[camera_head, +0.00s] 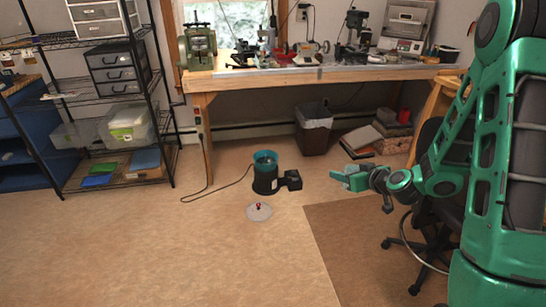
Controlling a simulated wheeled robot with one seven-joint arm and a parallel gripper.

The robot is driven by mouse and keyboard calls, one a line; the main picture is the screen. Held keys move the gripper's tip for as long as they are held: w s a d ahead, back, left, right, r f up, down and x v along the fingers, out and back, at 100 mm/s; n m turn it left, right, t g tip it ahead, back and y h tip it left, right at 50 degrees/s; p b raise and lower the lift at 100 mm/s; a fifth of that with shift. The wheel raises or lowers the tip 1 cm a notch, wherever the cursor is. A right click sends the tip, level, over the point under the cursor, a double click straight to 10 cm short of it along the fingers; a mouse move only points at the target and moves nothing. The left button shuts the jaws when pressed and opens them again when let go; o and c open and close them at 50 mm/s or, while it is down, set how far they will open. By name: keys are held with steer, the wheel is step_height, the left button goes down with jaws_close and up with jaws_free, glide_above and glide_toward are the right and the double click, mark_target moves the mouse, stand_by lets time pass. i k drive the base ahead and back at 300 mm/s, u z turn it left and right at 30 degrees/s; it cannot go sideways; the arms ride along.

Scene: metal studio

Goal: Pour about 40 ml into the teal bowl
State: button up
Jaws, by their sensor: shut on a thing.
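A round, teal, bowl-shaped top (265,157) sits on a dark upright body on the floor, in the middle of the head view. It is the only teal bowl shape I can make out, and I cannot tell what is inside it. My gripper (340,177) is at the end of my green arm, to the right of the teal top in the picture and apart from it. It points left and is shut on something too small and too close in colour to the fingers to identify. No liquid is visible.
A wooden workbench (330,76) with tools stands behind, a wire shelf rack (112,177) at left, a black bin (313,132) under the bench, a dark chair (428,215) at right.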

mark_target(260, 157)
steer(key=z, duration=0.2)
steer(key=i, duration=1.85)
steer(key=u, duration=0.55)
steer(key=i, duration=0.6)
steer(key=u, duration=0.5)
steer(key=i, duration=0.6)
steer(key=u, duration=0.3)
